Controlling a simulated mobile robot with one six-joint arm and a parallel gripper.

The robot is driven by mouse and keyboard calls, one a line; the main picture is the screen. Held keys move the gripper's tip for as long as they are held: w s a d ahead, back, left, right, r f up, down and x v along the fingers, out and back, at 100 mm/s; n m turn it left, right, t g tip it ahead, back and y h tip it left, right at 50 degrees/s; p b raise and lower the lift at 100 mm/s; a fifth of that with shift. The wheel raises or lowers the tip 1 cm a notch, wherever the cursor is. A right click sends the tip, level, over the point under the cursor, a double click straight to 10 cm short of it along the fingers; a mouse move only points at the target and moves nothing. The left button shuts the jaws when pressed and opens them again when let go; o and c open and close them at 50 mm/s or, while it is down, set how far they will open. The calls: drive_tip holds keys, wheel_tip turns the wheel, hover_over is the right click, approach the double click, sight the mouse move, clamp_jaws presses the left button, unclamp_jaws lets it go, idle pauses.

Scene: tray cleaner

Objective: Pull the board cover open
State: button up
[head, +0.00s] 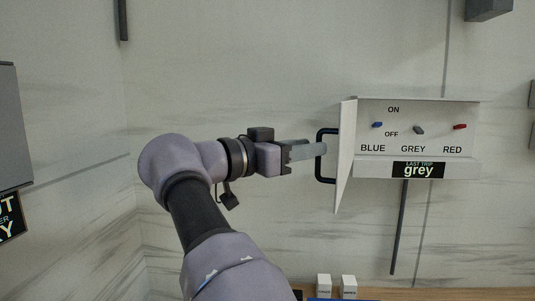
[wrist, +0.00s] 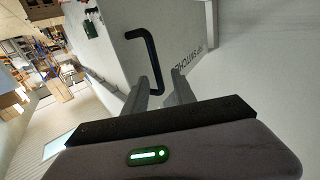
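The white board cover (head: 345,155) stands swung out at the left side of the switch board (head: 470,170), whose blue, grey and red switches are exposed. The cover's dark handle (head: 321,176) sticks out to the left from its outer face. My gripper (head: 322,149) points right, with its fingertips at the handle. In the wrist view the fingers of my gripper (wrist: 160,80) are apart, and the lower part of the handle (wrist: 155,62) shows between or just beyond them, with gaps visible. The cover (wrist: 125,45) shows behind the handle. Any contact is unclear.
A label reading "LAST TRIP grey" (head: 418,169) sits on the board's lower edge. A dark conduit (head: 399,230) runs down below it. Two small white blocks (head: 324,285) stand on a wooden surface at the bottom.

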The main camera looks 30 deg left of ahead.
drive_tip(key=p+v, duration=0.1)
drive_tip(key=v, duration=1.3)
